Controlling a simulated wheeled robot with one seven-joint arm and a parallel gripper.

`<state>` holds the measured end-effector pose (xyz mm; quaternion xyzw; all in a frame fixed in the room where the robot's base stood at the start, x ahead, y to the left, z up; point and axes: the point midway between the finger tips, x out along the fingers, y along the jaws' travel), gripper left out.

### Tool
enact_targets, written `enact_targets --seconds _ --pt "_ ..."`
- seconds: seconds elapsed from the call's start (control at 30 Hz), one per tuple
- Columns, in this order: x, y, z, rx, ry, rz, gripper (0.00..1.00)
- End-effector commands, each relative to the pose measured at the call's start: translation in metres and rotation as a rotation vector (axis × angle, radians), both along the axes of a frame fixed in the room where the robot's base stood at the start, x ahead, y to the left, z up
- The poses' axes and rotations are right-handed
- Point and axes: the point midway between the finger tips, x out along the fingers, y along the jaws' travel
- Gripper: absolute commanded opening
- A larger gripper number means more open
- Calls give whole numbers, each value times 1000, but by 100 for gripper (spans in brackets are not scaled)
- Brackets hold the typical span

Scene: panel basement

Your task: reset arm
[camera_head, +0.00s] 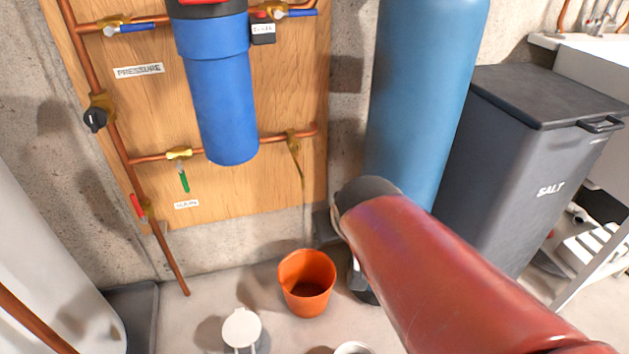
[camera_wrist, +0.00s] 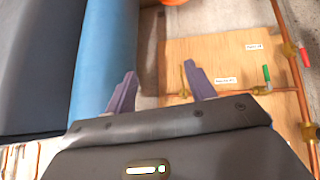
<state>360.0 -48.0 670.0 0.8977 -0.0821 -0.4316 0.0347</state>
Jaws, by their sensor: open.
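My gripper (camera_wrist: 160,84) shows in the wrist view with its two purple-grey fingers spread apart. It is open, and nothing shows between the fingers except the wall and the panel edge behind. In the head view my red arm reaches in from the lower right, and my gripper cannot be made out there. In the wrist view the blue tank (camera_wrist: 105,45) lies behind the left finger. The wooden panel (camera_wrist: 225,55) with copper pipes lies behind the right finger. In the head view the blue tank (camera_head: 425,80) stands behind my arm.
A blue filter housing (camera_head: 222,95) hangs on the wooden panel (camera_head: 290,90) among pipes and valves. A grey salt bin (camera_head: 530,150) stands right of the tank. An orange bucket (camera_head: 307,280) and a white lidded container (camera_head: 241,329) are on the floor.

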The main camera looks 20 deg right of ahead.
Motion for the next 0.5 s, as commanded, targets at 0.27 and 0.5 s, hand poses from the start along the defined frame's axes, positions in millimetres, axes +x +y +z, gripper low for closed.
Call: enact_targets --seconds 0.27,0.5 --pt "0 0 0 0 0 0 55" --pt "-5 4 1 8 7 6 55"
